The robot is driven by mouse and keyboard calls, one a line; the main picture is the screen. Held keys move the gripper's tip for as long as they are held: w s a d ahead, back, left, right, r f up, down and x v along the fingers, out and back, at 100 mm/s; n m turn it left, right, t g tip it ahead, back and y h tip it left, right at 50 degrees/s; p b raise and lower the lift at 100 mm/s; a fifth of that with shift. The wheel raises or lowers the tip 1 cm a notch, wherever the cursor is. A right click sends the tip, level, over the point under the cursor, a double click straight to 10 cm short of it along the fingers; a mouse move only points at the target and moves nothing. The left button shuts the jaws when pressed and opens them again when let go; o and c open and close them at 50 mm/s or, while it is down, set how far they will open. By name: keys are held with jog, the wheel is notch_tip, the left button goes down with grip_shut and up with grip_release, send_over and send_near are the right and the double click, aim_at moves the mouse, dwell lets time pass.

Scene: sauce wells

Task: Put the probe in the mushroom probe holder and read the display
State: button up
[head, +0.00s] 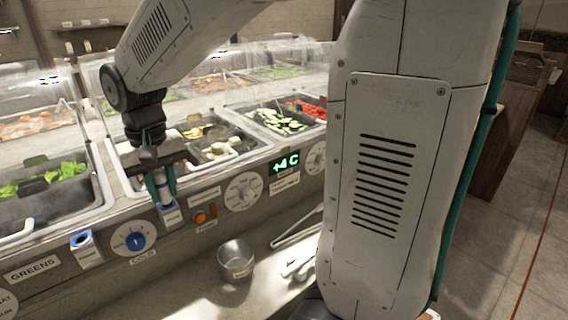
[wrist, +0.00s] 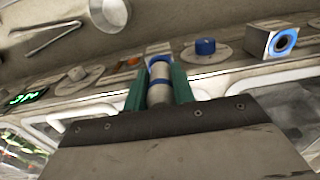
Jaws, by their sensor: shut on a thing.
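My gripper (head: 161,190), with teal fingers, is shut on the probe (head: 164,194), a pale cylinder with a blue band. The probe also shows between the fingers in the wrist view (wrist: 159,90). Its lower end is at or just above a small holder with a blue front (head: 172,216) on the counter's front panel. I cannot tell whether it is inside. This holder's label is too small to read. The mushrooms (head: 217,150) lie in a well behind and right of my gripper. The green display (head: 284,162) appears to read +4C.
Another holder (head: 86,249) with an empty blue-ringed opening is at left, near the GREENS label (head: 32,269). A blue knob (head: 135,241), an orange button (head: 200,217) and a white dial (head: 244,191) line the panel.

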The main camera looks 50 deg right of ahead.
dwell(0.7)
jog(key=shift+r, duration=3.75)
